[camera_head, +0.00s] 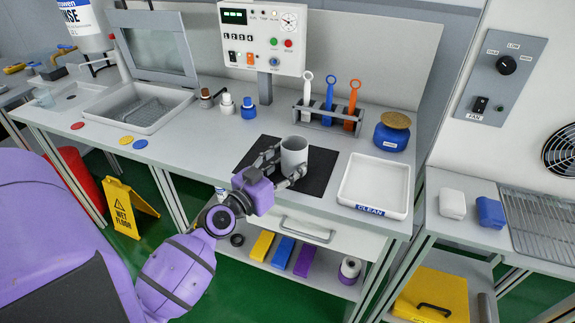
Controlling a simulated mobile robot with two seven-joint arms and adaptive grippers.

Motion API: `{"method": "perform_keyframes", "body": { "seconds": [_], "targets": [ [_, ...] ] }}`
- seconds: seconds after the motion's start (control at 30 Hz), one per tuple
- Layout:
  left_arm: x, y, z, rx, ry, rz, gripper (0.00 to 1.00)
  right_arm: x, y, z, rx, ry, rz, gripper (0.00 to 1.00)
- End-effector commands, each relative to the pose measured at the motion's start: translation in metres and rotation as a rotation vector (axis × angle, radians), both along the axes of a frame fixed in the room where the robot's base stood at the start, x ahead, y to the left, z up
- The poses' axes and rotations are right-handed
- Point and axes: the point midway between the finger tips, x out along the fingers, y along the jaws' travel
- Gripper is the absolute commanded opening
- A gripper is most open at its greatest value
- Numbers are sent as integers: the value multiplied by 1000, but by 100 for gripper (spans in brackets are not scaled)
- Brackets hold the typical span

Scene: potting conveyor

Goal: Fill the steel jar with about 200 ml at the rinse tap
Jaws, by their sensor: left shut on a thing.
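The steel jar (294,152) is a grey open-topped cylinder, upright at the black mat (318,177) on the workbench. My left gripper (281,168) is shut on the jar's side, with its fingers around the lower part. Whether the jar rests on the mat or is just above it I cannot tell, and its contents are hidden. My right gripper is not in view.
A white tray labelled clean (402,212) lies right of the mat. Small bottles (248,107), a grey tray (135,127) and coloured discs (126,140) are to the left.

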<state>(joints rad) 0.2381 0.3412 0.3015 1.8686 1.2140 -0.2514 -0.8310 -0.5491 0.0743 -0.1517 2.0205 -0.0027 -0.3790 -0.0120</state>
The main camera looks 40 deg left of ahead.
Motion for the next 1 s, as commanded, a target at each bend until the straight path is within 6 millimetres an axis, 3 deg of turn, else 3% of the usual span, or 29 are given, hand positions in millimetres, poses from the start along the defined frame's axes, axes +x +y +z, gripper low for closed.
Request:
{"method": "perform_keyframes", "body": {
  "seconds": [0.23, 0.27, 0.4, 0.8, 1.0],
  "targets": [
    [0, 0, -4, 2, 0, 0, 24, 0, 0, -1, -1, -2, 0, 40],
    [0, 0, -4, 1, 0, 0, 56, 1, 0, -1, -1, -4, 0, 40],
    [0, 0, -2, 1, -1, 0, 72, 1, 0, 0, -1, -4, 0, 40],
    [0, 0, 4, -1, -3, 1, 72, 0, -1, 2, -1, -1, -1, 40],
    [-36, 3, -3, 3, 4, 0, 72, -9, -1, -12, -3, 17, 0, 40]
  ]
}}
